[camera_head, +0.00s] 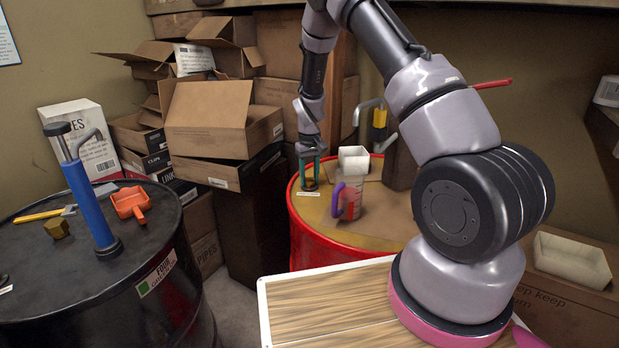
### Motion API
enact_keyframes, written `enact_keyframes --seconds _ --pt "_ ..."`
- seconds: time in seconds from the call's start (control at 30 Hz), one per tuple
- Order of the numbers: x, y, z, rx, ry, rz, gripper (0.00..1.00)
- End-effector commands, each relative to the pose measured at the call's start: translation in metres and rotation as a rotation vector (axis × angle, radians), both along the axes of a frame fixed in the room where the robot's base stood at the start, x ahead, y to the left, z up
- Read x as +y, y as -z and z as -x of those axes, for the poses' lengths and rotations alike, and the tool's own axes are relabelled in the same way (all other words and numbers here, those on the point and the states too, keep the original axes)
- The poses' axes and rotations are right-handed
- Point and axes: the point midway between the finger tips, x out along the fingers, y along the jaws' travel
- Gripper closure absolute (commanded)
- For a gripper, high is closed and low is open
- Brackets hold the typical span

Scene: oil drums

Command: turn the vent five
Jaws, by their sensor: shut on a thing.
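The red drum (325,244) stands at the centre back, with a tan, worn top. My gripper (309,176) reaches down to the left part of that top, its teal fingers pointing downward. It is shut on a small dark vent (309,185) at the drum top, mostly hidden between the fingers. A small white label (307,194) lies just in front of the vent; its text is too small to read.
A clear jug with a purple handle (347,199) and a white box (353,159) stand right of my gripper. A black drum (75,285) at left carries a blue pump (88,195) and an orange scoop (131,203). Cardboard boxes (207,120) are stacked behind.

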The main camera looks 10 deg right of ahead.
Motion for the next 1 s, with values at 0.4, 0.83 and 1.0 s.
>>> enact_keyframes --seconds 0.4,0.83,1.0 --pt "0.0001 -0.0008 -0.0007 -0.002 0.389 0.001 1.00" --pt "0.0007 -0.0008 -0.0009 -0.002 0.680 0.000 1.00" --pt "0.0006 -0.0008 -0.0009 -0.002 0.738 0.000 1.00"
